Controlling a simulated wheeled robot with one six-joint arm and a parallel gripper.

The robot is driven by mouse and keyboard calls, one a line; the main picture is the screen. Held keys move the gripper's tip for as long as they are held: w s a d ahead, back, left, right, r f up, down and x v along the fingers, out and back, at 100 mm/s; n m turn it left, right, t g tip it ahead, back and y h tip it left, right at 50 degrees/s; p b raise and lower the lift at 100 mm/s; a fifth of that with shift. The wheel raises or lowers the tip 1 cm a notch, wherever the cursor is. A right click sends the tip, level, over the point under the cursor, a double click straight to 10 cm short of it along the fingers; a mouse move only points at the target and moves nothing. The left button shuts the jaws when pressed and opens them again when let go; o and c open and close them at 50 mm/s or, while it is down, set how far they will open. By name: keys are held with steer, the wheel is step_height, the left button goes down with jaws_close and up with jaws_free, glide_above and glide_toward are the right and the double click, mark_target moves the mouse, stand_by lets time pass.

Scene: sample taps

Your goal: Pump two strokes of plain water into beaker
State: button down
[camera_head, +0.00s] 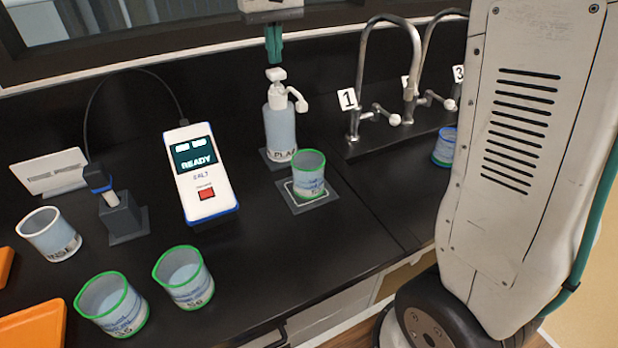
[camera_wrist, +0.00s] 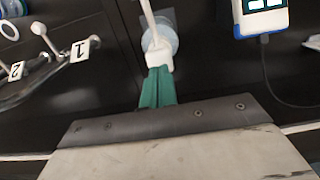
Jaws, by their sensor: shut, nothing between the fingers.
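A pump bottle (camera_head: 281,125) with a white pump head (camera_head: 276,75) stands upright on a dark base, its label partly hidden behind the beaker. A green-rimmed beaker (camera_head: 309,180) stands upright on a square pad in front of the bottle, near the pump's spout. My gripper (camera_head: 274,58) has green fingers, shut and empty, pointing down directly over the pump head. In the wrist view its fingertips (camera_wrist: 159,72) appear right at the white pump head (camera_wrist: 158,55); I cannot tell whether they touch. The liquid level in the beaker is not clear.
A device (camera_head: 204,172) reading "READY" stands left of the bottle. Two green-rimmed beakers (camera_head: 184,277) (camera_head: 111,304) and a white-rimmed cup (camera_head: 49,234) are at front left. Numbered taps (camera_head: 355,110) and a blue-rimmed beaker (camera_head: 445,147) are to the right.

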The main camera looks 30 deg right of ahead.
steer(key=shift+f, duration=0.2)
steer(key=shift+f, duration=1.25)
steer(key=shift+r, duration=1.45)
step_height(320, 180, up, 6)
stand_by(0.3)
